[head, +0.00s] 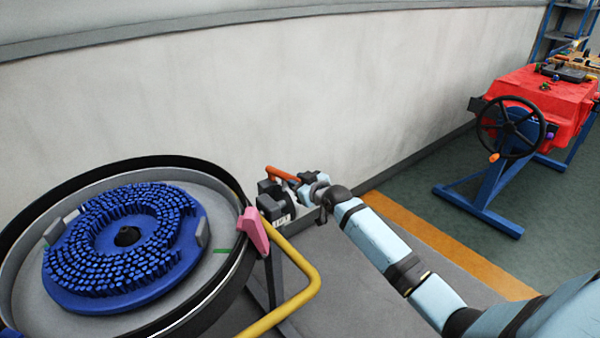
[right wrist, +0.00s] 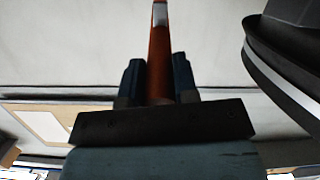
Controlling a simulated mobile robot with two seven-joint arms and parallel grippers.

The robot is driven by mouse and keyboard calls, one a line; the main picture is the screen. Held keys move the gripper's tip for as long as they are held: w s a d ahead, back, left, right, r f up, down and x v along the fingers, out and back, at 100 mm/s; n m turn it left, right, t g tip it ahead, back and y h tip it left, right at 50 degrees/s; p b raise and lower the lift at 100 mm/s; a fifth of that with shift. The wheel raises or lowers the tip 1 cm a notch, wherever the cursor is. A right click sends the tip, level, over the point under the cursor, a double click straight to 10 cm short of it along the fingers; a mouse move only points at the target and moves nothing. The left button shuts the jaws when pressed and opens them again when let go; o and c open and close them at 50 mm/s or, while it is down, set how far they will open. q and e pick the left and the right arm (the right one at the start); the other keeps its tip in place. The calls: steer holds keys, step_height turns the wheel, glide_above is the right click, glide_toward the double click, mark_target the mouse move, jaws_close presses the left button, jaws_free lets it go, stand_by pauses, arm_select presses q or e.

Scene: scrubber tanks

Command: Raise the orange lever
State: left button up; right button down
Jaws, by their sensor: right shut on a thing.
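The orange lever (head: 281,174) is a short bar on a dark mount (head: 272,202) beside the round tank. It slopes slightly down to the right in the head view. My right gripper (head: 303,184) is at the lever's right end, shut on it. In the right wrist view the lever (right wrist: 160,55) runs up between the two dark fingers of my right gripper (right wrist: 160,80), with a pale band near its far end. The fingers hide part of the lever's near end. My left gripper is not in view.
A round tank (head: 225,180) with a blue bristled disc (head: 75,270) stands at the left. A pink piece (head: 254,231) and a yellow bent bar (head: 312,272) are close to the lever. A pale wall (head: 250,95) rises behind. A red machine with a black handwheel (head: 510,127) stands far right.

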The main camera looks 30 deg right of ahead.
mark_target(288, 174)
steer(key=r+p, duration=0.1)
steer(key=w+r+g+p, duration=0.1)
steer(key=r+p, duration=0.1)
steer(key=shift+p, duration=0.3)
steer(key=r+g+p, duration=0.1)
steer(key=p, duration=0.2)
steer(key=shift+w, duration=0.4)
steer(key=w+r+g+p, duration=0.1)
steer(key=p, duration=0.3)
steer(key=shift+w+a+r+g, duration=0.1)
steer(key=shift+w+r+g, duration=0.1)
steer(key=shift+g, duration=0.2)
arm_select(q)
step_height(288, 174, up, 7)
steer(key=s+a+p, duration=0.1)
steer(key=p, duration=0.2)
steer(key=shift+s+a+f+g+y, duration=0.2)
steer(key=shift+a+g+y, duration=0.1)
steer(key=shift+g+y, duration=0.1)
arm_select(e)
steer(key=shift+w+a+r+g, duration=0.1)
steer(key=shift+w+r+g, duration=0.25)
steer(key=shift+w+g, duration=0.5)
steer(key=shift+s, duration=0.1)
